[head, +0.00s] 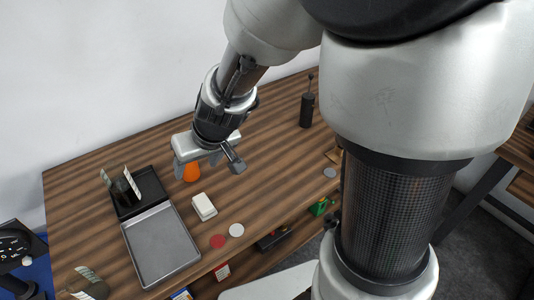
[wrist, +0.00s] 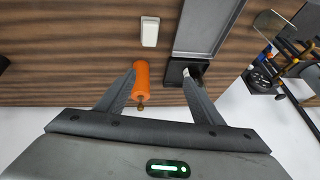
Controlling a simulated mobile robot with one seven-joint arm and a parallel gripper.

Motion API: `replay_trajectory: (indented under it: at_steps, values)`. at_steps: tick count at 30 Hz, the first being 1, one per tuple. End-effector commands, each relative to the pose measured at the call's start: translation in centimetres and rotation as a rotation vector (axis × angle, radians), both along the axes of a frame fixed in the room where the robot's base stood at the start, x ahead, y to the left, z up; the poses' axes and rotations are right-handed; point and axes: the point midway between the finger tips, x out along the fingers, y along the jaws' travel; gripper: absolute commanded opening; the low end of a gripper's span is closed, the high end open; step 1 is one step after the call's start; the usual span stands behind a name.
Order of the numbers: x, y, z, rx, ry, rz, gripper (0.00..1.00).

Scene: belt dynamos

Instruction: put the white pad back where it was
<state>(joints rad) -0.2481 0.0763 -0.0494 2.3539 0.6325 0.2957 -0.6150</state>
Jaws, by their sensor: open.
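A white rectangular block (head: 204,207) lies on the wooden table, right of the grey tray. It also shows in the wrist view (wrist: 150,31), beyond my fingertips. A flat white disc (head: 236,230) lies nearer the front edge, beside a red disc (head: 217,241). I cannot tell whether the block or the white disc is the white pad. My gripper (head: 208,164) is open and empty above the table, behind the block. In the wrist view my gripper (wrist: 160,76) has an orange cylinder (wrist: 145,75) by its left finger. Whether they touch is unclear.
The grey tray (head: 160,246) and a black holder (head: 152,186) with upright pieces stand at the left. A dark upright cylinder (head: 306,110) stands at the back right. A grey disc (head: 330,172) lies at the right. The table's middle right is mostly clear.

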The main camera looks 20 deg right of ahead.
Motion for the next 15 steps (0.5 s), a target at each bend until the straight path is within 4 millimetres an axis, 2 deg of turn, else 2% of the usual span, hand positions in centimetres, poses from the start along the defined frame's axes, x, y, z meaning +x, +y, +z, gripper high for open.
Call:
replay_trajectory:
  at_steps: [1, 3, 6, 10, 12, 15]
  values:
    - [-1.1, -0.9, 3.2, 0.018, -0.022, -0.006, 0.61]
    - [-3.2, -2.2, 6.3, 0.024, -0.027, -0.02, 0.61]
    - [-6.7, -4.7, 9.9, 0.002, -0.031, -0.059, 0.61]
    - [-11.2, -8.4, 12.7, -0.057, -0.034, -0.143, 0.61]
    - [-13.2, -10.0, 13.6, -0.091, -0.035, -0.191, 0.61]
    - [-15.2, -11.7, 14.3, -0.125, -0.037, -0.246, 0.61]
